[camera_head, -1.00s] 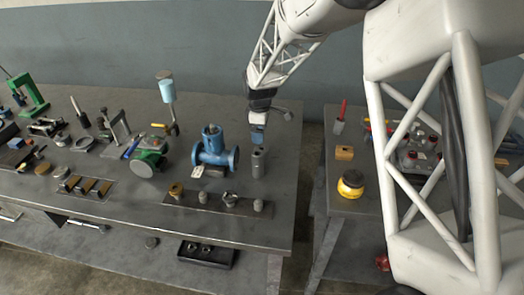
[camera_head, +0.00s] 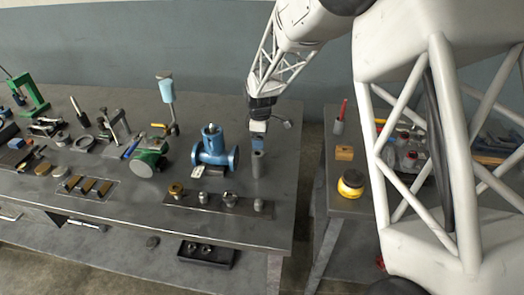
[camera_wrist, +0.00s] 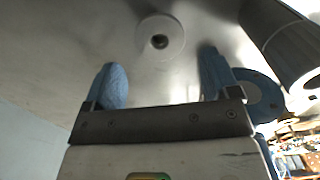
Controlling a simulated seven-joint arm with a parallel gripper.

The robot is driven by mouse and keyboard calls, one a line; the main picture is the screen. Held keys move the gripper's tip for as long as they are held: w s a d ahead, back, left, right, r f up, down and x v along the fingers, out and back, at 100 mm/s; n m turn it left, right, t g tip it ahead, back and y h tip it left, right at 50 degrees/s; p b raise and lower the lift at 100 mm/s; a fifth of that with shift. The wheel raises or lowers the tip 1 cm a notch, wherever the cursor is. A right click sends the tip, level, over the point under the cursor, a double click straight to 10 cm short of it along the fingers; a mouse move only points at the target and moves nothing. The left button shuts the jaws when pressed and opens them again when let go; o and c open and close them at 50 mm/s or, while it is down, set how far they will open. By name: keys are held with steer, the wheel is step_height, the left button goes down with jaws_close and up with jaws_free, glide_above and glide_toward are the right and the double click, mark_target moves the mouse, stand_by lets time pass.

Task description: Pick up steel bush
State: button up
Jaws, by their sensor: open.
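A grey metal cylinder (camera_head: 258,164), which looks like the steel bush, stands upright on the grey bench right of the blue valve. My gripper (camera_head: 258,143) is just above it, pointing down. In the wrist view, a pale round ring with a dark centre hole (camera_wrist: 160,41) lies beyond and between the blue fingertips (camera_wrist: 160,88); it looks like the bush's top end. The fingers are apart with nothing between them. In the head view I cannot tell the exact gap between fingertips and cylinder.
The blue valve (camera_head: 213,152) stands close on the left; a blue flange (camera_wrist: 258,94) shows in the wrist view. A dark strip (camera_head: 246,207) with several small parts lies in front. The bench's right edge is near. A second table holds a yellow-black round object (camera_head: 351,184).

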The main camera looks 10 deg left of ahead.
steer(key=shift+d+f, duration=0.1)
steer(key=shift+f, duration=2.2)
steer(key=shift+c, duration=0.4)
steer(key=c, duration=1)
steer(key=shift+r, duration=0.1)
steer(key=shift+r, duration=4.9)
steer(key=s+a+r, duration=0.3)
steer(key=a+r, duration=0.1)
steer(key=s+a+r, duration=0.3)
steer(key=a+r, duration=0.2)
steer(key=s+a+r, duration=0.4)
steer(key=a+r, duration=0.1)
steer(key=shift+r, duration=0.1)
